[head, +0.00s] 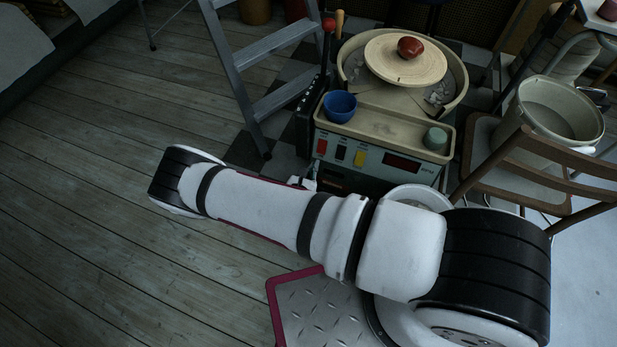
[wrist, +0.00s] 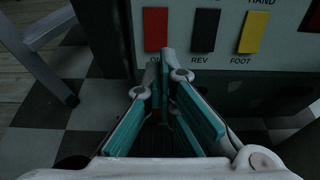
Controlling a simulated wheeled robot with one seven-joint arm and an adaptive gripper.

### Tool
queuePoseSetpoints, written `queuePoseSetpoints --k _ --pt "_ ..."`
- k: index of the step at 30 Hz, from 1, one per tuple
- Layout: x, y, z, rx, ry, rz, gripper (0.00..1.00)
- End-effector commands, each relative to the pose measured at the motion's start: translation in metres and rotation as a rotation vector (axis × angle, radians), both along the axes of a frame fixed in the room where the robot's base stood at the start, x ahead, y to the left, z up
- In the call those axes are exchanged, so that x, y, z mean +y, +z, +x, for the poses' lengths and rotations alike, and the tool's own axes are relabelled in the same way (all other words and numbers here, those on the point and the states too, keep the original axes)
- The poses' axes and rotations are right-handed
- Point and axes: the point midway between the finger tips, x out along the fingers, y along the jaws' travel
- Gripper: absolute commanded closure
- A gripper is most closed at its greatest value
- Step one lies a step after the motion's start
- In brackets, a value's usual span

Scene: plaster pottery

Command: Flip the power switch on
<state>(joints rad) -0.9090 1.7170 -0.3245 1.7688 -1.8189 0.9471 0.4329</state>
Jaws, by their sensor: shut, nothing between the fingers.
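The pottery wheel's control panel (head: 380,160) faces me, with a red switch (head: 321,147), a black switch (head: 340,151) and a yellow switch (head: 359,157). In the wrist view the red switch (wrist: 155,30) is at top centre. The label under it starts with O; the rest is hidden behind a fingertip. The black switch (wrist: 204,31) is marked REV and the yellow switch (wrist: 250,32) FOOT. My gripper (wrist: 163,72) is shut and empty, its tips just below the red switch in the picture. I cannot tell whether they touch the panel. In the head view my arm hides most of it.
A blue bowl (head: 340,106) and a small green pot (head: 435,138) stand on the wheel's top. A stepladder (head: 255,75) is at the left, a wooden chair (head: 520,165) with a bucket (head: 560,108) at the right. The plank floor (head: 90,200) is clear at left.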

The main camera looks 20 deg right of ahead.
Motion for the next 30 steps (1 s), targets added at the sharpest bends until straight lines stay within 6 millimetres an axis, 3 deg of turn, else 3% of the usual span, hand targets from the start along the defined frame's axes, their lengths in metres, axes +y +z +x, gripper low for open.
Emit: queuePoseSetpoints --k 6,12,26,30 --pt "-0.023 -0.017 0.031 0.000 -0.002 0.000 1.00" --pt "-0.035 -0.023 0.047 0.000 -0.001 0.000 1.00" --pt "-0.038 -0.023 0.052 0.000 0.000 0.000 1.00" --pt "-0.029 -0.025 0.054 -0.001 0.000 0.002 1.00"
